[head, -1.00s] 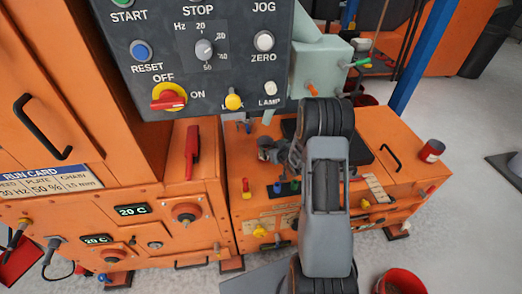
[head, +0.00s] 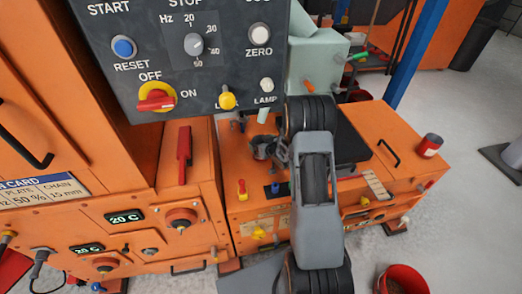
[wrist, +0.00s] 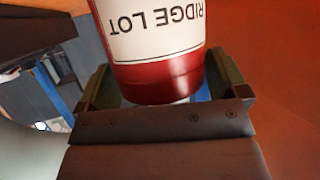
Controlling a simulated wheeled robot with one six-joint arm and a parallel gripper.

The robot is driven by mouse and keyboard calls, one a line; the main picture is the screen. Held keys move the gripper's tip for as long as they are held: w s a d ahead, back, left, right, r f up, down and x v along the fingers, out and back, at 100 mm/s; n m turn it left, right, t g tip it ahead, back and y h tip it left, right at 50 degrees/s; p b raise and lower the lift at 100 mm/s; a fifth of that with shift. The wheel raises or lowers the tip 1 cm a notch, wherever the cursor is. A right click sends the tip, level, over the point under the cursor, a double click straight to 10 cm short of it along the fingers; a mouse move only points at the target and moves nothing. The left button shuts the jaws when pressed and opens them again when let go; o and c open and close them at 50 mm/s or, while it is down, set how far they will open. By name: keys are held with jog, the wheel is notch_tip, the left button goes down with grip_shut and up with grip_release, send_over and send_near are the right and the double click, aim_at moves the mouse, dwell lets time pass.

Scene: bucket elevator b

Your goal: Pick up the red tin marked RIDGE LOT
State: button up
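In the wrist view, a red tin (wrist: 158,75) with a white label reading RIDGE LOT fills the upper middle, its lettering upside down. My gripper (wrist: 162,75) has one finger close against each side of this tin and appears shut on it. The tin's far end is cut off by the frame. In the head view, my arm covers the middle and the fingers and held tin cannot be made out.
The low orange cabinet (head: 408,184) carries a black handle, levers and fittings. A dark control panel (head: 205,75) hangs close at upper left. A blue post (head: 415,60) rises behind.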

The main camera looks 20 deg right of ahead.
jog(key=c, duration=1.1)
jog(key=shift+o, duration=0.2)
jog(key=shift+r, duration=0.15)
